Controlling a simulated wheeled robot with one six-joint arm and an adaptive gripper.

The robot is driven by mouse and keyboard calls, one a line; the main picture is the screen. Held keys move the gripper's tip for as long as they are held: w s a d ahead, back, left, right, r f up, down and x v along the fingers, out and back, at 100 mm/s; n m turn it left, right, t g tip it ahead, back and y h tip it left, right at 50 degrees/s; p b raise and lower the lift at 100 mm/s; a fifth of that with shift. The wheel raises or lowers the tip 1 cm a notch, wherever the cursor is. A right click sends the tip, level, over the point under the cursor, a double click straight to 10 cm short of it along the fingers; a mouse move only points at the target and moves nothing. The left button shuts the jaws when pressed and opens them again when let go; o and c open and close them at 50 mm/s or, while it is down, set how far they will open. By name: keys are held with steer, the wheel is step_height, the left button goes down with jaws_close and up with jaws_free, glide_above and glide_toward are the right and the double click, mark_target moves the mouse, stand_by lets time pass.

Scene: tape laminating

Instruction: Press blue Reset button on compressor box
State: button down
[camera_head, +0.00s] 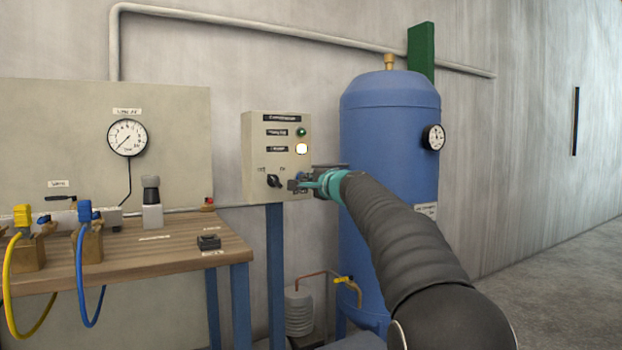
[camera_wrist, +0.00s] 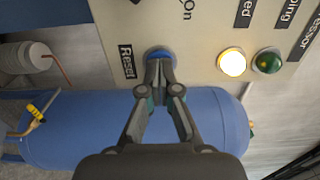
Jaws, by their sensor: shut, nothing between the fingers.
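The compressor box (camera_head: 258,150) is a beige panel on a blue post, with a black rotary switch (camera_head: 273,181), a green lamp (camera_head: 301,132) and a lit yellow-white lamp (camera_head: 301,148). In the wrist view the blue Reset button (camera_wrist: 157,53) shows beside its "Reset" label (camera_wrist: 127,62). My gripper (camera_wrist: 159,62) is shut and empty, its fingertips over the blue button and covering part of it. I cannot tell whether they touch it. In the head view my gripper (camera_head: 297,185) is at the lower right of the box and hides the button.
A blue tank (camera_head: 390,115) with a gauge (camera_head: 433,137) stands right of the box, behind my arm. A wooden table (camera_head: 150,255) with yellow and blue hoses is at the left. A pipe (camera_head: 250,29) runs along the wall above.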

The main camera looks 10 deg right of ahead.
stand_by(0.3)
steer(key=shift+w+a+r+p, duration=0.2)
steer(key=shift+w+p, duration=0.1)
steer(key=shift+w, duration=0.4)
steer(key=shift+s+f, duration=0.1)
steer(key=b+v, duration=0.5)
steer(key=v, duration=0.9)
steer(key=shift+r, duration=0.25)
steer(key=shift+d, duration=0.15)
